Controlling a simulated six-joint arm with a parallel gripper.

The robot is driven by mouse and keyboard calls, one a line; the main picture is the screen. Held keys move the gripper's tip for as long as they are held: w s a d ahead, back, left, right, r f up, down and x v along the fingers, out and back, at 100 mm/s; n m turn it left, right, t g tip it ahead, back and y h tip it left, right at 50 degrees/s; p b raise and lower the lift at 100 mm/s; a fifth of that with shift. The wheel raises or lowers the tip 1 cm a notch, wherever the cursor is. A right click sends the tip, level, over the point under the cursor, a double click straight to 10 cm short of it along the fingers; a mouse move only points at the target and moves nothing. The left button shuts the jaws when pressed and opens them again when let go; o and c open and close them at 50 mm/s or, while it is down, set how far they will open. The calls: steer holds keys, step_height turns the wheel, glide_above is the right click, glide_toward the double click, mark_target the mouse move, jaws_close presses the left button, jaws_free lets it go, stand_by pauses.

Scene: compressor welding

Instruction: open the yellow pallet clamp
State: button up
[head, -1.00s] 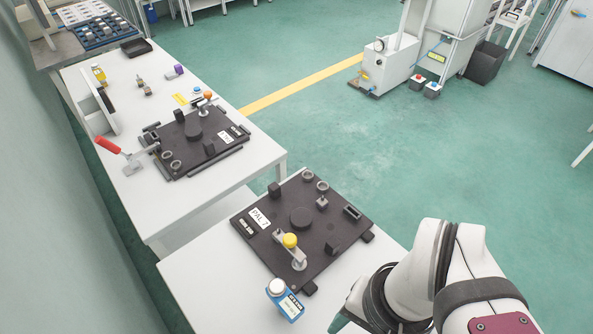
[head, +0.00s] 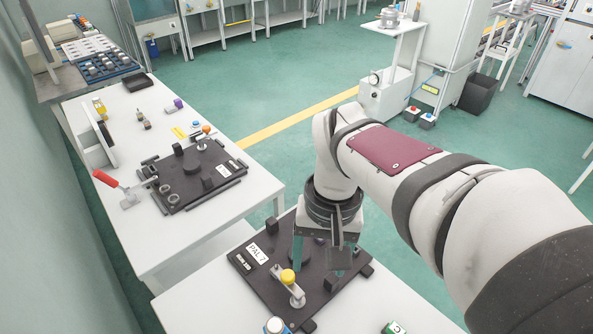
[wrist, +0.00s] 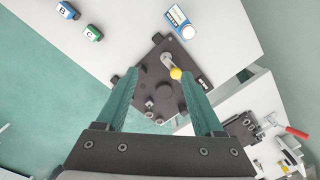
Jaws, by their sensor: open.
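The yellow pallet clamp (head: 295,289) is a metal arm with a yellow knob, on the near side of the dark pallet (head: 262,285) marked PAL. In the wrist view the clamp's knob (wrist: 176,74) shows between my fingers, close to the right one. My gripper (head: 321,264) hangs over the pallet, to the right of and behind the knob in the head view. In the wrist view my gripper (wrist: 160,72) is open, with two green fingers apart and nothing held. I see no contact with the clamp.
A second pallet with a red-handled clamp (head: 106,179) lies on the farther white table (head: 226,205). A blue device (wrist: 180,20) with a white knob stands beside the near pallet. Blue and green blocks (wrist: 93,33) lie on the near table.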

mark_target(287, 274)
steer(key=w+a+f+n, duration=0.2)
steer(key=w+a+n, duration=0.1)
steer(key=w+a, duration=0.35)
steer(key=shift+h, duration=0.3)
steer(key=f, duration=1)
steer(key=w+f, duration=0.1)
steer(key=f, duration=0.4)
steer(key=shift+d+f, duration=0.2)
steer(key=shift+d, duration=0.1)
steer(key=shift+c, duration=0.2)
jaws_close()
